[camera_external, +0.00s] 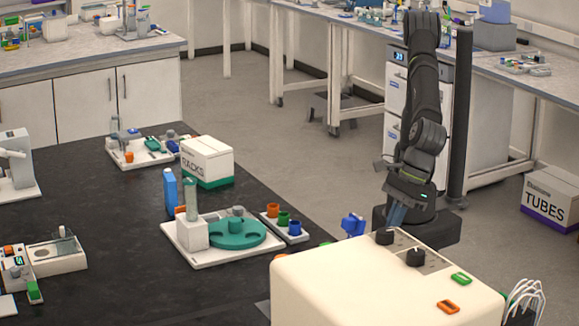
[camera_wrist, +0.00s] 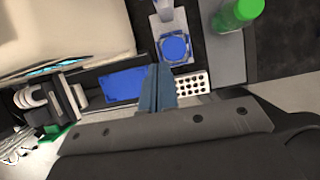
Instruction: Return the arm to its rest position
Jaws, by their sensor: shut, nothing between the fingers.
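My gripper (camera_external: 396,214) points down at the right of the external view, just behind the cream machine and to the right of the black bench. My arm is folded upright above it. In the wrist view my gripper (camera_wrist: 157,72) shows as two blue-grey fingers set together, shut with nothing between them. Below the fingers in that view are a blue block (camera_wrist: 125,86), a round blue cap (camera_wrist: 174,48) and a white perforated rack (camera_wrist: 190,85). I cannot tell whether the fingertips touch anything.
The cream machine (camera_external: 345,285) with black knobs stands in front of my gripper. A TUBES box (camera_external: 550,198) sits at right. A green-capped item (camera_wrist: 238,14) is at upper right in the wrist view.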

